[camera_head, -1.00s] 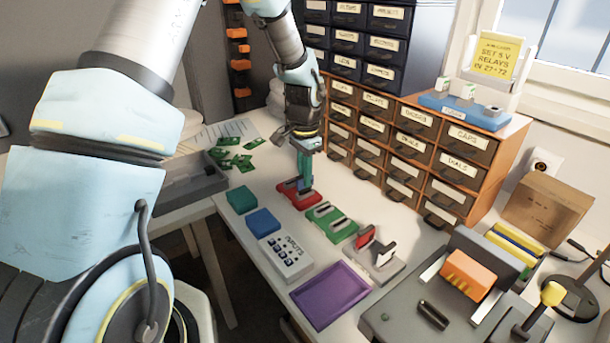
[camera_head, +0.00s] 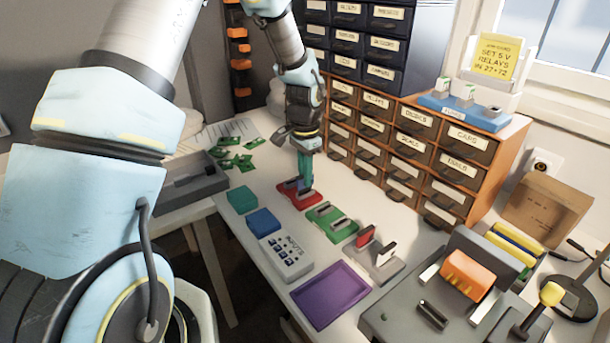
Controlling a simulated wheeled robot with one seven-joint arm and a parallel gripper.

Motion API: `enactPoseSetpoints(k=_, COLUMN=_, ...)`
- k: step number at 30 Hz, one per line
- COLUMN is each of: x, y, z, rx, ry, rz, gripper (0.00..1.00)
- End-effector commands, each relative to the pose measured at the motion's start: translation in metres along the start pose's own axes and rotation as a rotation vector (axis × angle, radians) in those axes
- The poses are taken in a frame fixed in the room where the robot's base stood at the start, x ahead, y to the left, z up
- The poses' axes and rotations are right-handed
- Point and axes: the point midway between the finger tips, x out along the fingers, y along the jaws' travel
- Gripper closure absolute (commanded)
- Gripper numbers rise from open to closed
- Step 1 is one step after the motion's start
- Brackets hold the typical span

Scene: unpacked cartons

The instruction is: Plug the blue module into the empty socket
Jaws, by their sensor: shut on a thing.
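My gripper (camera_head: 305,184) points down at the red holder (camera_head: 313,200) on the bench, beyond the blue and teal blocks. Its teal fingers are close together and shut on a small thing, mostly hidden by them. A bit of dark blue (camera_head: 289,184) shows beside the fingers at the red holder; I take it for the blue module. I cannot tell whether it is clear of the holder. A grey device (camera_head: 398,312) at the lower right carries an orange module (camera_head: 470,274). A dark, empty-looking socket (camera_head: 433,314) lies in front of that module.
A green holder (camera_head: 333,222) with dark strips and a grey holder (camera_head: 385,270) with red and white pieces stand between gripper and device. A purple tray (camera_head: 330,294), keypad (camera_head: 287,255), blue block (camera_head: 262,221) and teal block (camera_head: 241,200) lie nearer. Drawer cabinets (camera_head: 420,140) rise behind.

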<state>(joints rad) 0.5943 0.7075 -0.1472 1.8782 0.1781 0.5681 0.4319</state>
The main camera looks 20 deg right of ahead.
Motion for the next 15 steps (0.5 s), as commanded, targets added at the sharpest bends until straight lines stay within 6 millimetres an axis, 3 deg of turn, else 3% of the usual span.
enactPoseSetpoints(k=15, x=0.0056, y=0.0000, z=0.0001, rx=0.000, ry=0.000, rz=0.000, gripper=1.00)
